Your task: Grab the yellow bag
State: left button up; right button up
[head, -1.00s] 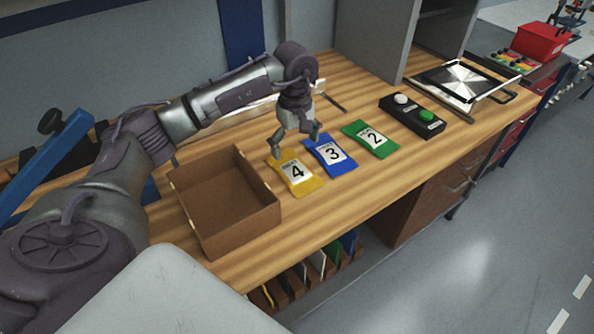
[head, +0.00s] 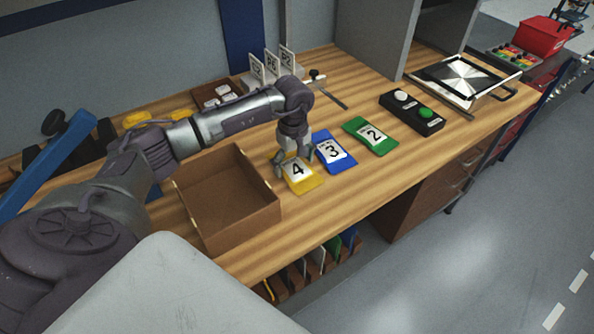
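The yellow bag (head: 306,181) with a white label "4" lies flat on the wooden workbench, just right of the cardboard box. My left gripper (head: 293,168) points down over the bag's upper part, with its fingers spread apart on either side of it. The fingertips are low, at about the bag's surface; I cannot tell whether they touch it. The gripper hides the bag's far edge. My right gripper is not in view.
The open, empty cardboard box (head: 232,228) stands left of the bag. A blue bag (head: 345,163) marked "3" and a green bag (head: 385,142) marked "2" lie to the right. A black button box (head: 412,113) sits beyond. The bench's front strip is clear.

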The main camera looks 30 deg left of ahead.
pick_arm(q)
jog(key=c, duration=0.5)
jog(key=shift+c, duration=0.9)
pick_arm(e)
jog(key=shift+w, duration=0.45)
pick_arm(q)
jog(key=shift+r, duration=0.1)
